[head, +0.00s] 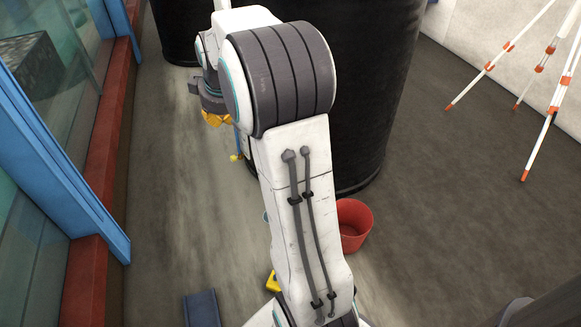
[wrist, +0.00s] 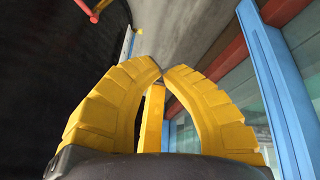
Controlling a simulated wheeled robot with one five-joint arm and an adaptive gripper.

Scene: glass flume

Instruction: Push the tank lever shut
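The tank is the large black drum (head: 365,90) behind my arm in the head view; its dark wall (wrist: 50,70) fills the left of the wrist view. In the head view the gripper (head: 215,119) is partly hidden.
A glass flume with blue posts (head: 75,165) and a red base rail (head: 105,150) runs along the left. A red bucket (head: 354,225) stands by the tank. Red-and-white tripod legs (head: 545,120) stand at the right. Floor (head: 175,190) between flume and tank is mostly clear.

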